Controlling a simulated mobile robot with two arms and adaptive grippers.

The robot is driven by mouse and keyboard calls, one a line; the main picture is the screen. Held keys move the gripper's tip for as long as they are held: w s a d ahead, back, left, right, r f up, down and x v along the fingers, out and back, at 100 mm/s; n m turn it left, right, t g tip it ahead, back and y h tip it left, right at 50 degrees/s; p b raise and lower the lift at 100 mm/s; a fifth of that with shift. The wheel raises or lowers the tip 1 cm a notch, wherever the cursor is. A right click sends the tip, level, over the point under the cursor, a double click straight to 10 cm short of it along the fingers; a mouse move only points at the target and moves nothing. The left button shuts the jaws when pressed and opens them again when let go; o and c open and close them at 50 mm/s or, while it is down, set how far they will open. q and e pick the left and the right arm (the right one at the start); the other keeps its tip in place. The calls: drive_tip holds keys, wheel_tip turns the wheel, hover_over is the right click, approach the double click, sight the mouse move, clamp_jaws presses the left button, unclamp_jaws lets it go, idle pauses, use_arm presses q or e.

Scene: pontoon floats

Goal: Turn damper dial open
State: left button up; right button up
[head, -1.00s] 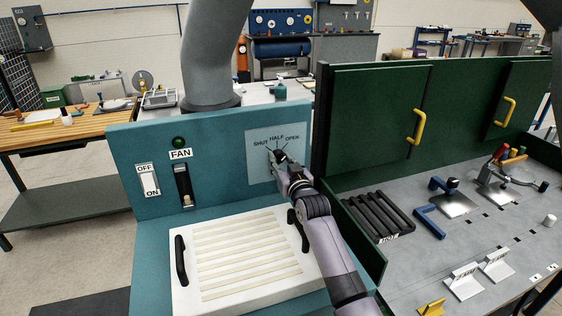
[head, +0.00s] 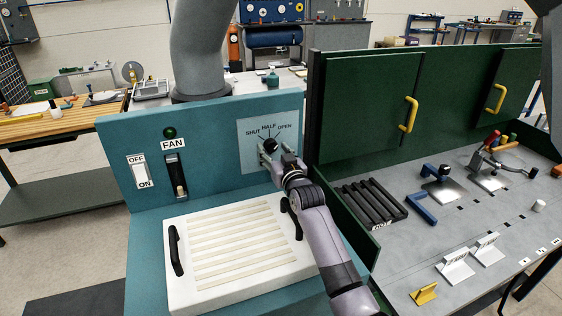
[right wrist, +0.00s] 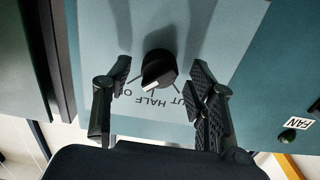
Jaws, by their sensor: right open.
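The black damper dial (head: 270,145) sits on a light panel (head: 248,160) marked SHUT, HALF and OPEN, on the teal housing. In the right wrist view the labels are upside down, and the dial (right wrist: 158,68) shows a pale pointer mark toward HALF, perhaps slightly to the OPEN side. My right gripper (head: 274,156) is open in front of the dial. In the right wrist view its fingers (right wrist: 160,78) stand on either side of the dial, with visible gaps. The gripper covers part of the panel in the head view. My left gripper is out of view.
Left of the dial are a FAN lever (head: 175,176), a green lamp (head: 169,132) and an OFF/ON switch (head: 140,172). A white slatted cover with black handles (head: 235,285) lies below. A green cabinet (head: 365,110) stands close on the right.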

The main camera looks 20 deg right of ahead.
drive_tip(key=s, duration=1.1)
drive_tip(key=shift+s+d, duration=0.2)
drive_tip(key=shift+s, duration=0.05)
